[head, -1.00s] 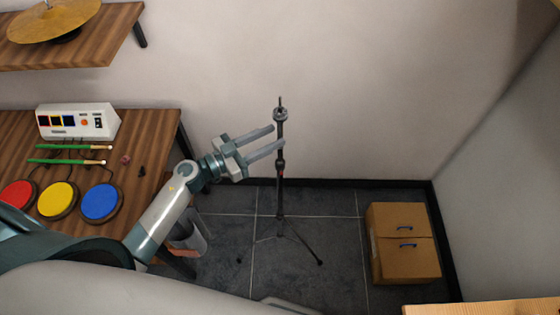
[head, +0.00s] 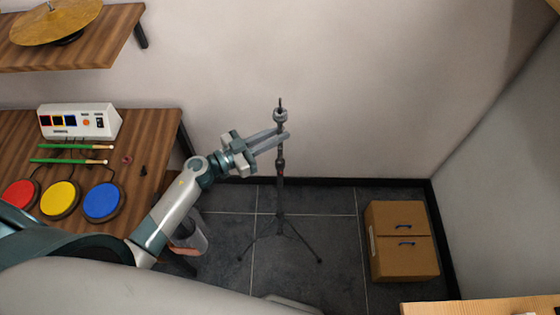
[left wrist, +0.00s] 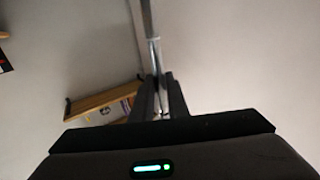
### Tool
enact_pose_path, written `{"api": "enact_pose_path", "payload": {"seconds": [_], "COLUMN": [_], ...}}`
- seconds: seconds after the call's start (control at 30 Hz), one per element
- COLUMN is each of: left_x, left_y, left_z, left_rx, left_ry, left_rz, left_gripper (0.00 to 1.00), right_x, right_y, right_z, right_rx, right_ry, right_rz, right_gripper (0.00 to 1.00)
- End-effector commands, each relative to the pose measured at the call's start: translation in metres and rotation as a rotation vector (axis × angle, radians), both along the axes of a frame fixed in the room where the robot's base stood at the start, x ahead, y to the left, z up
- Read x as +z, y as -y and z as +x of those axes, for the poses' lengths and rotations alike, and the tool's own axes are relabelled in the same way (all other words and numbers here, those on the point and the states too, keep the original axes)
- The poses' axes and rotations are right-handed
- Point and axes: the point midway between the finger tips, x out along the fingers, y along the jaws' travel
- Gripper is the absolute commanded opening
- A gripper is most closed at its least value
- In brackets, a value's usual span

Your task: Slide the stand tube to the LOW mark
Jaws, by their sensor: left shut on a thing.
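The black stand (head: 280,190) stands upright on the dark tiled floor, its tripod legs spread. Its upper tube (head: 280,124) rises to a round collar and thin rod at the top. A small red mark shows on the stand just below the gripper. My left gripper (head: 284,137) is shut on the upper tube, below the collar. In the left wrist view the tube (left wrist: 147,30) runs down between the two fingers (left wrist: 158,95). No LOW mark can be read. My right gripper is not in view.
A wooden table (head: 150,185) at left holds a white module (head: 80,121), green sticks (head: 70,161) and coloured pads. A shelf above carries a cymbal (head: 52,20). A cardboard box (head: 404,240) stands at right. A grey bin (head: 190,235) is beside the table.

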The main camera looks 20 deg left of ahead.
Motion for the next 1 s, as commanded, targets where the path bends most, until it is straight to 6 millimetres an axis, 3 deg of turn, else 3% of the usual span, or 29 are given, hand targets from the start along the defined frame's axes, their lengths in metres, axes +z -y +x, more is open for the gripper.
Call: {"api": "enact_pose_path", "payload": {"seconds": [1.0], "left_x": [-0.021], "left_y": [0.0], "left_z": [-0.001], "left_rx": [0.0], "left_ry": [-0.004], "left_rz": [0.002], "left_gripper": [0.0], "right_x": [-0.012], "right_y": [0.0], "right_z": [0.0], "right_rx": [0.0], "right_ry": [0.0], "right_rz": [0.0], "right_gripper": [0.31]}}
